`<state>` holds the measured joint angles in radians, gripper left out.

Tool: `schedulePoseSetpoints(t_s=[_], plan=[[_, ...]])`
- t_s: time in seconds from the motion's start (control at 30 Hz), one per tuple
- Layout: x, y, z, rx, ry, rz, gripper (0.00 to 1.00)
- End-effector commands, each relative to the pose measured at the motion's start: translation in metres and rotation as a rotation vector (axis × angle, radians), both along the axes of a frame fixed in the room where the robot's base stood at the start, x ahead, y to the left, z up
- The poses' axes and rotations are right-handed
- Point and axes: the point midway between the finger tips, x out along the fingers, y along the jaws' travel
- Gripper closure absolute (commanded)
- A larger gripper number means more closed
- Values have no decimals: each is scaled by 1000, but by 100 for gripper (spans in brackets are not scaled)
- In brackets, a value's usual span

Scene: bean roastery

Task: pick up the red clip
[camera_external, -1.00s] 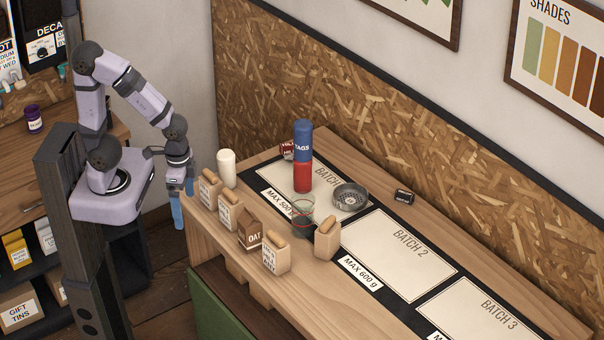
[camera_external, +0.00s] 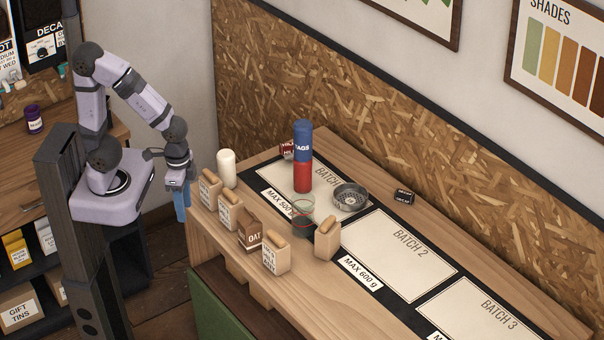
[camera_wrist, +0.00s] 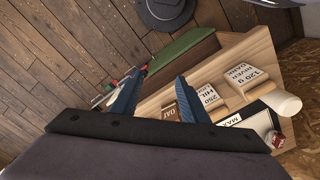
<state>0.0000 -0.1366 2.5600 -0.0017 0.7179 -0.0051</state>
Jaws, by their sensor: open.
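I cannot make out a red clip for certain in either view. My gripper (camera_external: 183,206) has blue fingers pointing down, off the left end of the wooden counter (camera_external: 335,277). In the wrist view my gripper (camera_wrist: 160,77) is open, with nothing held between the fingers.
On the counter stand several labelled tan bags (camera_external: 276,254), a white cylinder (camera_external: 226,168), a blue-and-red tube (camera_external: 303,157), a glass (camera_external: 302,219) and a round metal dish (camera_external: 350,197). The batch 2 mat (camera_external: 385,258) is clear.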

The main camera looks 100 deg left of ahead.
Motion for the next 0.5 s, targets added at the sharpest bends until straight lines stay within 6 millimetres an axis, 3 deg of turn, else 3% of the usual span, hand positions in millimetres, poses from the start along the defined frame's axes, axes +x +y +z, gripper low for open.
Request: schedulePoseSetpoints(t_s=[0.17, 0.27, 0.37, 0.47, 0.5], plan=[[5, 4, -1, 6, -11, 11, 59], [22, 19, -5, 25, -51, 45, 59], [55, 49, -11, 64, -130, 108, 59], [97, 98, -17, 116, -249, 195, 59], [115, 123, -19, 140, -304, 232, 59]])
